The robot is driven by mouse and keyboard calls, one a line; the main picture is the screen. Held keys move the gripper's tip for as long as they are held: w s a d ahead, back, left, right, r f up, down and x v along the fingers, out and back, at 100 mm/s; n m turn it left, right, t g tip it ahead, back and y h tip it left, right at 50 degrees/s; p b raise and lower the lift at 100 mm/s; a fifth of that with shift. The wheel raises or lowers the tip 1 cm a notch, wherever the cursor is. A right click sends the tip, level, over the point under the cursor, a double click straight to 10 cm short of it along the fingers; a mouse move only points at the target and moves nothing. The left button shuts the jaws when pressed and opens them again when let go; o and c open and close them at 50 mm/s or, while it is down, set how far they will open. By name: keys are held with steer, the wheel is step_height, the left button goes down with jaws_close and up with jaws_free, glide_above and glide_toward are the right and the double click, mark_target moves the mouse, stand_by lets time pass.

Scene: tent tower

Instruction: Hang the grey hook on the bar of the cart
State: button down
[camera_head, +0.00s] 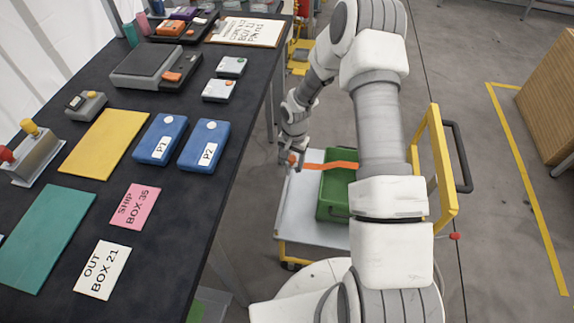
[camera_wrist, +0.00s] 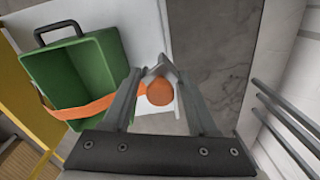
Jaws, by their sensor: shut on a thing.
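My gripper (camera_head: 290,160) is over the left part of the cart's pale deck (camera_head: 295,205). In the wrist view its fingers (camera_wrist: 158,80) close around a small grey angled piece (camera_wrist: 163,65), which looks like the grey hook, with an orange round part (camera_wrist: 160,92) against it. Where the hook ends and the fingertips begin is hard to tell. An orange strap (camera_head: 338,165) runs across the green bin (camera_head: 332,205) on the deck; it also crosses the bin in the wrist view (camera_wrist: 85,108). The cart's yellow frame (camera_head: 436,140) with a black handle (camera_head: 460,158) stands at the right, partly behind my arm.
A dark table (camera_head: 215,110) fills the left side, with blue boxes (camera_head: 204,146), cards and mats on it. Its edge is close to my gripper. A wooden box (camera_head: 550,95) stands at the far right.

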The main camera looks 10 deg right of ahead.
mark_target(287, 179)
steer(key=w+f+m+b, duration=0.5)
steer(key=w+f+m, duration=0.1)
steer(key=w+f, duration=0.1)
steer(key=shift+w, duration=0.3)
steer(key=shift+d+b, duration=0.1)
steer(key=shift+b, duration=0.25)
steer(key=shift+f+b, duration=4.35)
steer(key=shift+f, duration=1)
steer(key=shift+f+b, duration=0.6)
steer(key=shift+f, duration=0.1)
steer(key=shift+c, duration=0.5)
jaws_free()
step_height(287, 179, up, 18)
steer(key=p, duration=0.5)
steer(key=shift+f, duration=0.25)
steer(key=shift+s, duration=0.1)
